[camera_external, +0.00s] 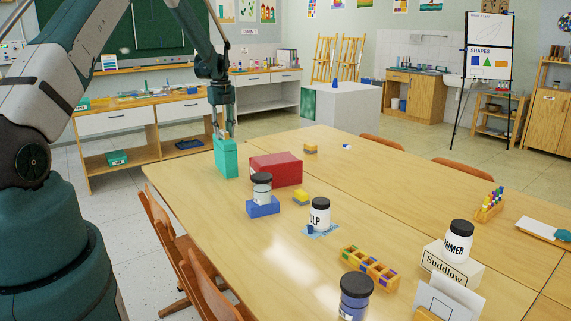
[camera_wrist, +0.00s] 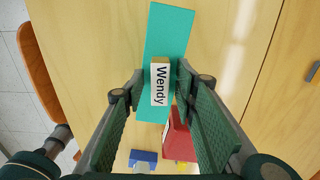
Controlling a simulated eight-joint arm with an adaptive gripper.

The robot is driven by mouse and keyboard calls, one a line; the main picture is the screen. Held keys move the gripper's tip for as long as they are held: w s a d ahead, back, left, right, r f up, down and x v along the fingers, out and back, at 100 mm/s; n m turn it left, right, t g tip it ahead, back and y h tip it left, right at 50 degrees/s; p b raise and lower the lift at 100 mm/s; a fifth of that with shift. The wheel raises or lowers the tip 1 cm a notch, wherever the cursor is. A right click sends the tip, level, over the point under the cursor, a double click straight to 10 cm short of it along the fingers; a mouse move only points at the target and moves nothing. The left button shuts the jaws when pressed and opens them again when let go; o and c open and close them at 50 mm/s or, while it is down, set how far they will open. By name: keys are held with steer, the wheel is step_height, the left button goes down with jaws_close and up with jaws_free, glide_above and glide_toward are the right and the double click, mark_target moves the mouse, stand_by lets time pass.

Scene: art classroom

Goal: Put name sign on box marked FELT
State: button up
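The name sign reading "Wendy" (camera_wrist: 160,84) is a small white-faced block with a wooden edge. In the wrist view it lies over the teal box (camera_wrist: 168,30) and appears to rest on its top. The teal box (camera_external: 226,160) stands upright at the table's left edge in the external view. My gripper (camera_external: 222,138) is just above the box top. In the wrist view, the fingers of my gripper (camera_wrist: 160,76) are open on both sides of the sign, with a narrow gap at each side. No FELT marking is readable. The red box (camera_external: 276,170) shows no legible label.
Right of the teal box stand a jar (camera_external: 262,185) on a blue block (camera_external: 263,208) and another jar (camera_external: 320,212). A white "Suddlow" box (camera_external: 450,262) carries a PRIMER jar (camera_external: 458,243). Chairs (camera_external: 170,240) line the left table edge. The table's far middle is mostly clear.

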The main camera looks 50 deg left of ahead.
mark_target(224, 131)
steer(key=shift+r, duration=0.2)
step_height(224, 131, up, 12)
stand_by(0.5)
stand_by(0.6)
stand_by(0.3)
